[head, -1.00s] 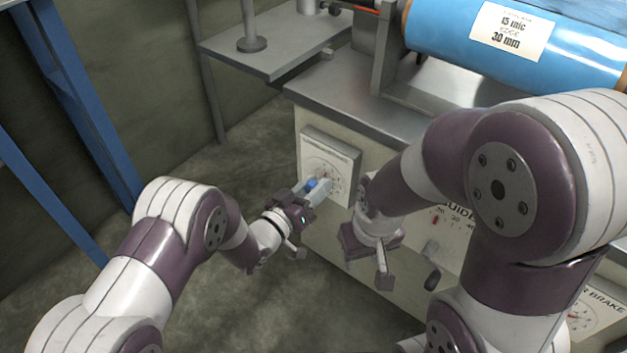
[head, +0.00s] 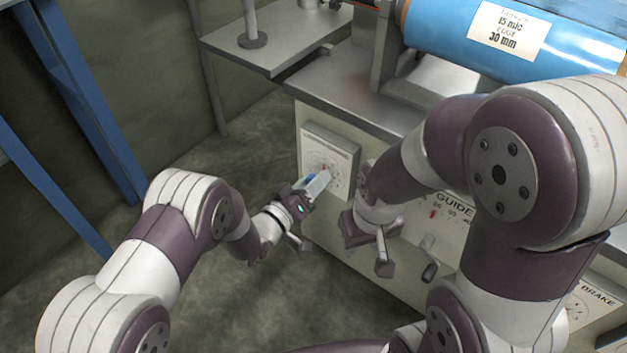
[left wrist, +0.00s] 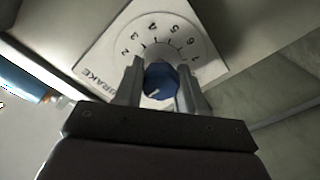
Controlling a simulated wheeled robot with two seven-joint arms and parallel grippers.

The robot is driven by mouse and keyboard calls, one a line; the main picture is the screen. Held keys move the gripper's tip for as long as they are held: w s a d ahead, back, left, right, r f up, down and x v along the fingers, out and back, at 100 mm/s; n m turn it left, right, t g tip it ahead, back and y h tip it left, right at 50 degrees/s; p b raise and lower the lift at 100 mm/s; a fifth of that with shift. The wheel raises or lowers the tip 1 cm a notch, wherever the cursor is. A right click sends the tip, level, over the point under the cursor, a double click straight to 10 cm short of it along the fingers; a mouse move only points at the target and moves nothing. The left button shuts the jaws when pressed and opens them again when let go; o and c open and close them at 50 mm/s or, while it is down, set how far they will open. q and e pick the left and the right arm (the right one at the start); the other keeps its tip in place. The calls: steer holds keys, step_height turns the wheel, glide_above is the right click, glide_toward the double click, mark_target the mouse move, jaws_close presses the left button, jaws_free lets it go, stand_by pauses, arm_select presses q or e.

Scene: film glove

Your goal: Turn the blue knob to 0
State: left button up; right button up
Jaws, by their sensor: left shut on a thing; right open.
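The blue knob (left wrist: 160,82) sits in the middle of a white numbered dial plate (left wrist: 196,32) on the machine's front. The numbers 2 to 7 show around it in the left wrist view; a 0 mark cannot be seen there. A pale pointer line shows on the knob. My left gripper (left wrist: 160,88) is shut on the knob, one finger on each side. In the head view the left gripper (head: 318,184) mostly hides the knob at the dial plate (head: 326,155). My right gripper (head: 384,262) is open and empty, in front of the machine to the right of the dial.
A blue film roll (head: 560,50) lies on top of the machine. A GUIDE panel (head: 450,215) and a BRAKE dial (head: 580,310) are further right on the front. A grey shelf (head: 280,50) juts out at the upper left. The floor left of the machine is clear.

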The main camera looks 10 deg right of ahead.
arm_select(q)
steer(key=o, duration=1.1)
steer(key=shift+c, duration=0.2)
steer(key=shift+s+a+r, duration=0.1)
steer(key=shift+s+a, duration=0.05)
steer(key=shift+a, duration=0.15)
steer(key=p+v, duration=0.4)
steer(key=v, duration=0.8)
steer(key=shift+p, duration=0.3)
